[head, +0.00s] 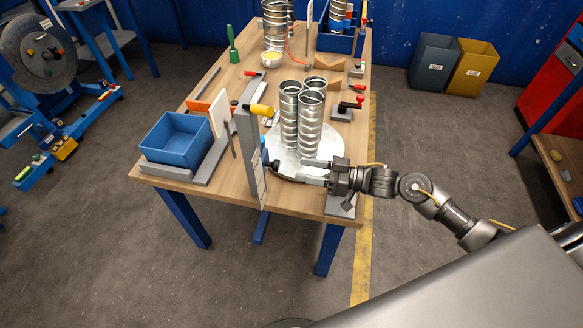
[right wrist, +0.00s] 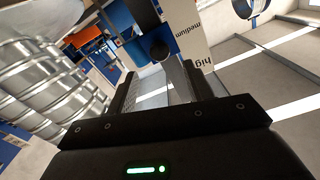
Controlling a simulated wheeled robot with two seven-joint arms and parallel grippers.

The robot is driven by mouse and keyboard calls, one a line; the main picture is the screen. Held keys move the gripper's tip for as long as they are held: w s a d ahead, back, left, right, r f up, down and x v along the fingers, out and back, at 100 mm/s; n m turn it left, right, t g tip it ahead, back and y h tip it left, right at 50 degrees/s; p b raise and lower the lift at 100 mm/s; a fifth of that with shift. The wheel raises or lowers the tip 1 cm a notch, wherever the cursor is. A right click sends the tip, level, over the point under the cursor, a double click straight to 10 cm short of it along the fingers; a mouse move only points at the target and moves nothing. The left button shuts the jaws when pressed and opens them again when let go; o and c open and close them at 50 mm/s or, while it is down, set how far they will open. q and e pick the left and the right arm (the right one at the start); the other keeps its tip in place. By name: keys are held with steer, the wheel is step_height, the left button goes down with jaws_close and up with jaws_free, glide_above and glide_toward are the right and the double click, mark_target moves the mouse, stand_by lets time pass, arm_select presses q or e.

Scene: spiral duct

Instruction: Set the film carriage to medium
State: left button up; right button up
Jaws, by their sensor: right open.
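The film carriage shows in the right wrist view as a blue block (right wrist: 131,48) with a dark round knob (right wrist: 158,50). Beside it is a pale scale plate (right wrist: 198,30) with the word "medium" and a partly hidden word beginning "hig". Which mark the carriage lines up with I cannot tell. In the head view the carriage is small beside the upright grey post (head: 248,150), with its dark knob (head: 273,166) facing right. My right gripper (head: 300,170) is open, its fingers pointing left at the knob; contact is unclear. My left gripper is not in view.
Three spiral metal ducts (head: 310,122) stand on a round pale plate (head: 336,140) close behind my right gripper. A blue bin (head: 178,142) sits at the table's left corner. A yellow-handled tool (head: 260,109) and a red-handled clamp (head: 351,104) are farther back.

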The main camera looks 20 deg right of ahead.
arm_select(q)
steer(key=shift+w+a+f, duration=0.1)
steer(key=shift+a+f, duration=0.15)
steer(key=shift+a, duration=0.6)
arm_select(e)
steer(key=v, duration=0.4)
steer(key=shift+s+d, duration=0.1)
steer(key=shift+d, duration=0.05)
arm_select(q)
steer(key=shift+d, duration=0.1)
